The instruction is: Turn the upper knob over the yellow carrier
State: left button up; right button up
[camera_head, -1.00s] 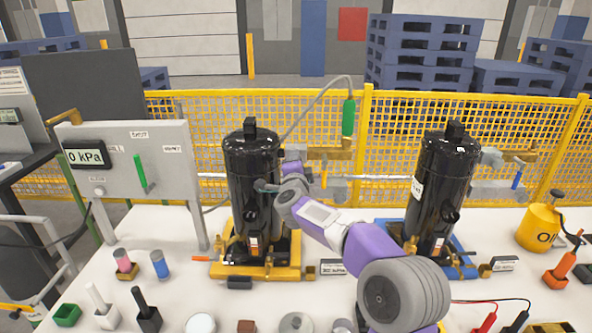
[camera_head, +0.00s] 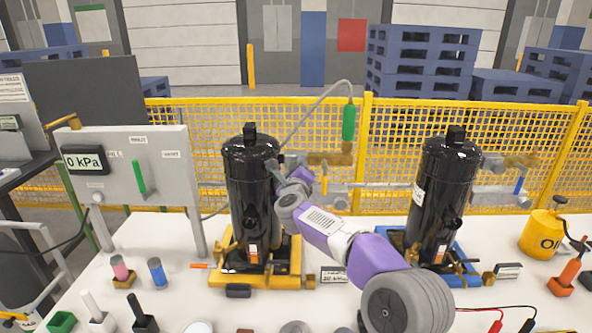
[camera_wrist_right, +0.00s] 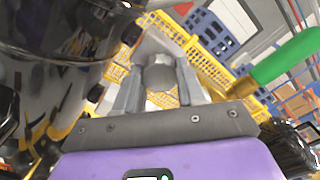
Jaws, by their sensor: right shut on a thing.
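The yellow carrier (camera_head: 285,281) stands on the table and bears a tall black compressor (camera_head: 248,205). My right gripper (camera_head: 274,167) is at the compressor's right side, in its upper part. In the right wrist view, its two grey fingers (camera_wrist_right: 158,85) are shut on a grey round knob (camera_wrist_right: 160,76), one finger on each side. The compressor's dark body fills the left of that view. The knob is largely hidden by the gripper in the head view. My left gripper is not in view.
A green-sleeved hose (camera_head: 348,122) hangs right of the gripper and shows close by in the wrist view (camera_wrist_right: 285,55). A second black compressor stands on a blue carrier (camera_head: 468,262). A gauge panel (camera_head: 125,165) is at left; yellow mesh fence (camera_head: 400,140) runs behind.

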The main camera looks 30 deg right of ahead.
jog(key=shift+m, duration=1.9)
jog(key=o, duration=1)
jog(key=shift+o, duration=0.2)
jog(key=v, duration=0.7)
jog(key=shift+s+a, duration=0.2)
jog(key=shift+s, duration=0.05)
jog(key=shift+f, duration=0.1)
